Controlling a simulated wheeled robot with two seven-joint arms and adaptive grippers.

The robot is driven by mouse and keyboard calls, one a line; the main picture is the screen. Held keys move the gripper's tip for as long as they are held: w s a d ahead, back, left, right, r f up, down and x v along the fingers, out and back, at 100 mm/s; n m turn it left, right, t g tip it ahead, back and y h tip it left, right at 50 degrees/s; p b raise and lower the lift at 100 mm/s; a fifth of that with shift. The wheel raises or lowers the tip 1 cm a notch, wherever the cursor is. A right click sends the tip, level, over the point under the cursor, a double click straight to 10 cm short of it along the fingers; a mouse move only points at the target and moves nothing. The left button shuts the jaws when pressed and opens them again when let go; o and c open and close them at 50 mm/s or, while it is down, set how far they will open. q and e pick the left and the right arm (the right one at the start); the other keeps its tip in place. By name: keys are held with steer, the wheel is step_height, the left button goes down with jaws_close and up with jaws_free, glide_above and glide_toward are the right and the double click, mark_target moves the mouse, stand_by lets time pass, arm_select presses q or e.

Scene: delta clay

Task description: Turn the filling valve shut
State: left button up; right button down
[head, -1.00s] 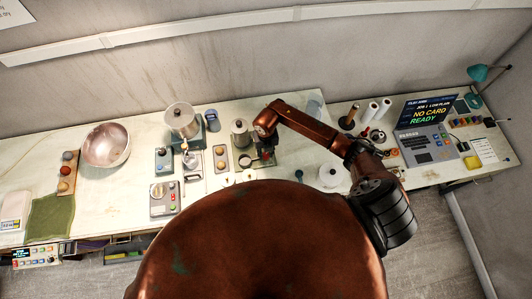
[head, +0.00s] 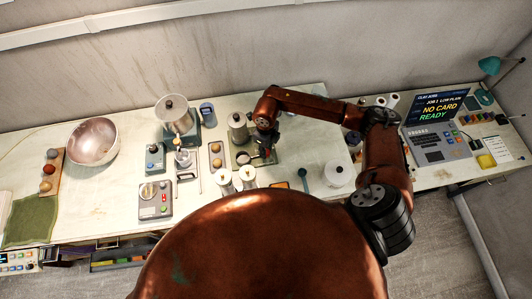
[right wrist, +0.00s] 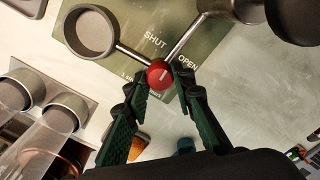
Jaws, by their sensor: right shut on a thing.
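The filling valve's lever is a thin metal rod ending in a red knob (right wrist: 160,74) in the right wrist view. The rod runs down from a metal vessel (right wrist: 232,8) and crosses the green plate (right wrist: 140,22) between the words SHUT and OPEN. My right gripper (right wrist: 160,82) is shut on the red knob, one finger on each side. In the head view my right gripper (head: 263,138) is at the filling station, next to its metal canister (head: 238,130); the knob is hard to make out there. My left gripper is not in view.
Clear tubes (right wrist: 45,140) stand in a rack at lower left. In the head view, a white round container (head: 337,174) stands right of the station, with some clear table between.

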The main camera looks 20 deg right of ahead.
steer(key=n+b, duration=0.1)
steer(key=b, duration=0.1)
steer(key=n+b, duration=0.4)
steer(key=shift+f, duration=0.25)
steer(key=shift+r+n+b, duration=0.2)
steer(key=shift+n+b, duration=1.35)
steer(key=shift+n, duration=0.05)
steer(key=c, duration=1.6)
jaws_free()
steer(key=shift+r, duration=0.1)
step_height(320, 180, up, 12)
steer(key=shift+f, duration=0.1)
